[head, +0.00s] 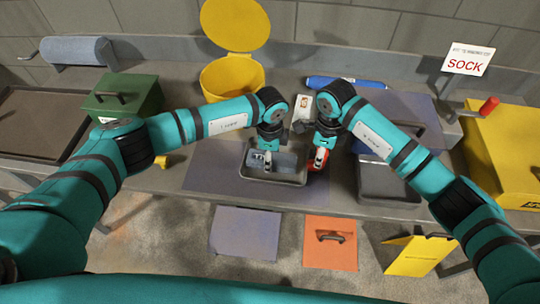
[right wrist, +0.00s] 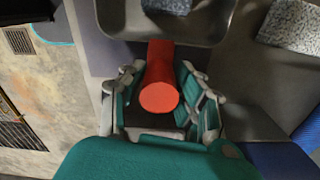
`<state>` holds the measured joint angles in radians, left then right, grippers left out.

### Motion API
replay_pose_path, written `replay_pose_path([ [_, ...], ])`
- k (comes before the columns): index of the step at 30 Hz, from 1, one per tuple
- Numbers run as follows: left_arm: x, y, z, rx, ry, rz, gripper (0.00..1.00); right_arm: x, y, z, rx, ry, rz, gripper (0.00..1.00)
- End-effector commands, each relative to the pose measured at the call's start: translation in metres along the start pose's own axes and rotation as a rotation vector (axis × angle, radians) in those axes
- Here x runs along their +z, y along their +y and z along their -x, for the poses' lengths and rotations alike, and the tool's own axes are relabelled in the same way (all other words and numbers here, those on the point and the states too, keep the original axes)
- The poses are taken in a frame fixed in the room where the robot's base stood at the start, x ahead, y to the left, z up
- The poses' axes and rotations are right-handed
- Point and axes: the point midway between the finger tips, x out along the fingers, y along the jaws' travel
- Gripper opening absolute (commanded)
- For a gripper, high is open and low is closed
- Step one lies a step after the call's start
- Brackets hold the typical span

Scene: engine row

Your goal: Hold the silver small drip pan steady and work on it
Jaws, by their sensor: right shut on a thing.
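The silver small drip pan (head: 273,179) sits on a grey mat near the front of the bench. My left gripper (head: 268,160) points down into the pan's left part. A blue-grey speckled thing (right wrist: 168,5) lies inside the pan. The left fingertips are too small to tell open from shut.
A dark tray (head: 390,186) stands right of the pan. A yellow bin (head: 232,80) with raised lid, a blue tube (head: 345,83) and a white card (head: 301,106) are behind. A green box (head: 125,97) stands left, a yellow box (head: 505,150) right. Coloured panels hang below the front edge.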

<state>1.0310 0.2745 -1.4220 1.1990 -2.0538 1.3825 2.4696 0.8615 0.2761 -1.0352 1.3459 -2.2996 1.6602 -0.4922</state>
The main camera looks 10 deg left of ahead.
Motion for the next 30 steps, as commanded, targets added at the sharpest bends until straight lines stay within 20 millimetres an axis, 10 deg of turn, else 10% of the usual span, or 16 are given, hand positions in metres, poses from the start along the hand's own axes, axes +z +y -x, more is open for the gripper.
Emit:
replay_pose_path([
  [30,0.001,0.003,-0.002,0.001,-0.001,0.0,0.26,0.0,0.0,0.001,-0.001,-0.001,0.001,0.0],
])
